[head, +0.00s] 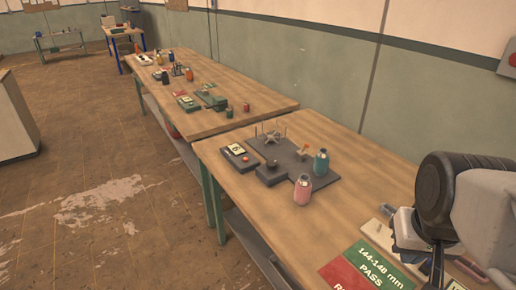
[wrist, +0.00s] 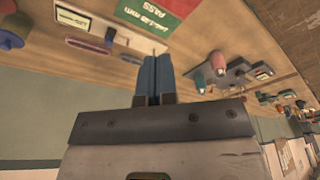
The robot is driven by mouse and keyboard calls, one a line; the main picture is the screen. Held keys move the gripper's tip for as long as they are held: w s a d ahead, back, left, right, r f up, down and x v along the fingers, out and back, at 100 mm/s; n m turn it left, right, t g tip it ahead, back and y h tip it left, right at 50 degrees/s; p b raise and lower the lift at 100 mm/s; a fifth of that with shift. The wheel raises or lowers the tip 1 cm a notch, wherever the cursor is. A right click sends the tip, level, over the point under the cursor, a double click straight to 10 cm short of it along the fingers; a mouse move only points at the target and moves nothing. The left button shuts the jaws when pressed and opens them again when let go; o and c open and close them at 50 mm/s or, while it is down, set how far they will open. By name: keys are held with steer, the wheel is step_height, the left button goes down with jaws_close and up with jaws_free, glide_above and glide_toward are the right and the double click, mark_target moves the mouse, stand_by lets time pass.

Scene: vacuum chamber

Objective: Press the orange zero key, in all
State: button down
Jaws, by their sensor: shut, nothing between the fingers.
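A dark readout box (head: 239,157) with a pale display lies at the left of the near bench in the head view. A tiny reddish-orange spot (head: 246,159) on its face may be the orange key; it is too small to be sure. The box is beside a dark fixture plate (head: 318,181). My gripper (wrist: 155,62) shows in the wrist view with its blue fingers together and empty. It is over the bench, near the green and red sign and well apart from the readout box. In the head view my arm at the right hides most of the gripper.
A pink bottle (head: 303,191) and a teal bottle (head: 321,163) stand by the fixture plate. A green PASS sign (head: 378,262) lies at the near front. Bare wood separates sign and fixture. A second bench (head: 250,104) with several items stands beyond, against the wall.

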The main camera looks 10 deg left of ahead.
steer(key=w+a+r+h, duration=0.1)
steer(key=w+a, duration=0.3)
steer(key=w, duration=0.8)
steer(key=w+a+t+h, duration=0.15)
steer(key=w+a, duration=0.35)
steer(key=w, duration=0.7)
steer(key=w+a+r+g+h, duration=0.1)
steer(key=w+a, duration=0.3)
steer(key=w, duration=0.7)
steer(key=n+t+h, duration=0.1)
steer(key=n+t, duration=0.2)
steer(key=t, duration=0.2)
glide_above(244, 158)
step_height(244, 158, down, 17)
steer(key=shift+s+d+f, duration=0.1)
steer(key=shift+f, duration=4.25)
steer(key=shift+f, duration=0.4)
